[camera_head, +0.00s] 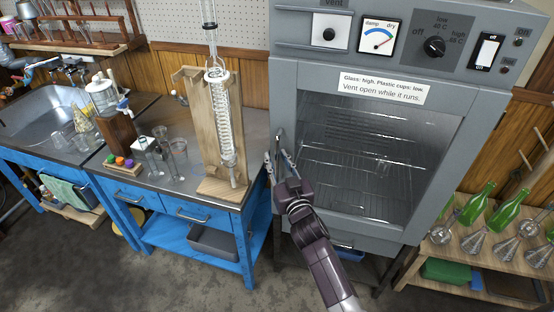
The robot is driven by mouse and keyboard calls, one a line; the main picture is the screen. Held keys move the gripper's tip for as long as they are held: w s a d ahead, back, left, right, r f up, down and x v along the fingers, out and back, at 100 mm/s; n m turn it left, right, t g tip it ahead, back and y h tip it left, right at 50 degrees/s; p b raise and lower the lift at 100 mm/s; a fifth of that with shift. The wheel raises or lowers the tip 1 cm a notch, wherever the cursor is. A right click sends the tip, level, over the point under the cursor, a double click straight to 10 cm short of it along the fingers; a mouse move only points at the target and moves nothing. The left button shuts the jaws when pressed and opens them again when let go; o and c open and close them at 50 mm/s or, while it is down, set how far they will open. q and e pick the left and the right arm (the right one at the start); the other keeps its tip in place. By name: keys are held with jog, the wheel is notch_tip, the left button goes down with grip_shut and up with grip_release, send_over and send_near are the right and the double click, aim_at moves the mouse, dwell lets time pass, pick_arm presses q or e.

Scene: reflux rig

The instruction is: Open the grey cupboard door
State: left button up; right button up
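The grey cupboard (286,88) stands at the right of the middle in the head view. Its front is a glass door (385,125), which looks shut, with wire racks showing behind the glass. A vertical metal handle (279,143) is at the door's left edge. My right gripper (278,159) is at the lower part of this handle, with its two fingers spread, one on either side of it as seen from here. I cannot tell whether the fingers touch the handle. My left gripper is not in view.
A blue bench (205,212) with a wooden stand (195,95) and glass coil stands close left of the cupboard. A low wooden shelf (460,265) with green bottles (508,210) and flasks is at the right. The floor (120,275) in front of the bench is clear.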

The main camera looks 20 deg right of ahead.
jog(key=shift+c, duration=0.5)
grip_shut()
